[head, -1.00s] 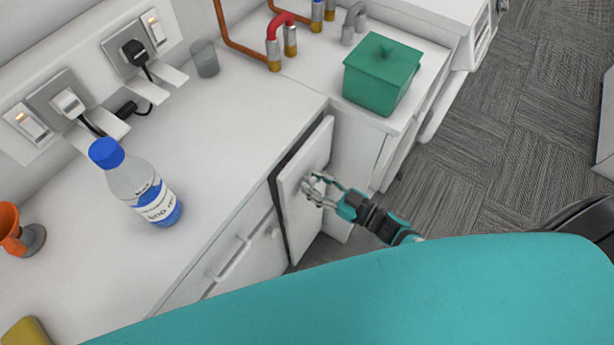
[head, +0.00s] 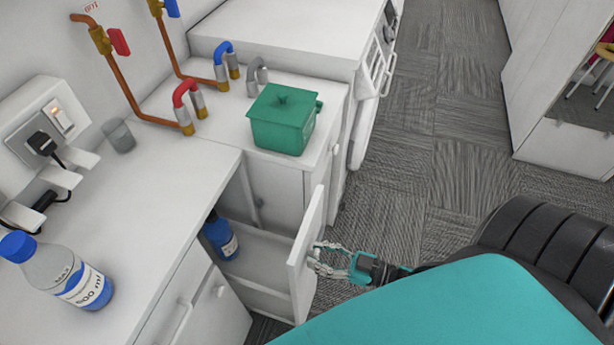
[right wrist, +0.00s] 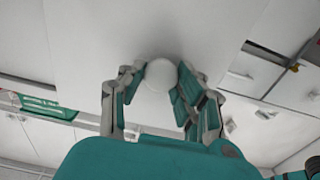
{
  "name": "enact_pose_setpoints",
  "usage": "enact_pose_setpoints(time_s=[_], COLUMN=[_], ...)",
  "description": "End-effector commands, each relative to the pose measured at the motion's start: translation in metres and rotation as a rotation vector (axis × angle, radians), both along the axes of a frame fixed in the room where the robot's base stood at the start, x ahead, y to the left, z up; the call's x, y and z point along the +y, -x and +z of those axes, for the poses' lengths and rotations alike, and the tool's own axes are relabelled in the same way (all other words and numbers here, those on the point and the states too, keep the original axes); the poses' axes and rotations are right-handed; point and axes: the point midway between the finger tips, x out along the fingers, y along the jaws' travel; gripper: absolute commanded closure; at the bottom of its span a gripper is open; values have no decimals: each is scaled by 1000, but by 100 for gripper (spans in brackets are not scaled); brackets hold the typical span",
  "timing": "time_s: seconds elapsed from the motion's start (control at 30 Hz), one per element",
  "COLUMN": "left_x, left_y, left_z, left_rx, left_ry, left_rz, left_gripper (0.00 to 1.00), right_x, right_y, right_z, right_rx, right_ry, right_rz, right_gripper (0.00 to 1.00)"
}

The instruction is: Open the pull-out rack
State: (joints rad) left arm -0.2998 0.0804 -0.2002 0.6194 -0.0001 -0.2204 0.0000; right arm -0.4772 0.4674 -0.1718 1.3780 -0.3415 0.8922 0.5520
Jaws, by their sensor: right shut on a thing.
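The pull-out rack (head: 262,258) stands well out of the white cabinet, with its white front panel (head: 308,252) toward the aisle. A blue bottle with a white label (head: 220,237) stands inside it near the back. My right gripper (head: 318,262) is at the outer face of the panel. In the right wrist view its fingers (right wrist: 158,85) are shut around the round white knob (right wrist: 160,76) of the panel. In the head view the knob is hidden by the fingers. My left gripper is not in view.
A green lidded box (head: 283,122) stands on the white counter behind the rack. Grey carpet (head: 410,190) is open on the right.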

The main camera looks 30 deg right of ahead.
Motion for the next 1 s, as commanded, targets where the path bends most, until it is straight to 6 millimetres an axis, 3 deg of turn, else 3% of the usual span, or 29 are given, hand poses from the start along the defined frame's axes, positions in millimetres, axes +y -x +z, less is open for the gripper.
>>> enact_pose_setpoints(time_s=[0.6, 1.0], left_x=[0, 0], left_y=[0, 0], left_z=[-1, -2], left_rx=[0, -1], left_ry=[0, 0], left_rz=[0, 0], left_gripper=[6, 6], right_x=[-65, -87], right_y=[84, 111], right_z=[-1, 0], right_rx=[4, 1], right_ry=[0, -1], right_rz=[0, 0], right_gripper=[100, 100])
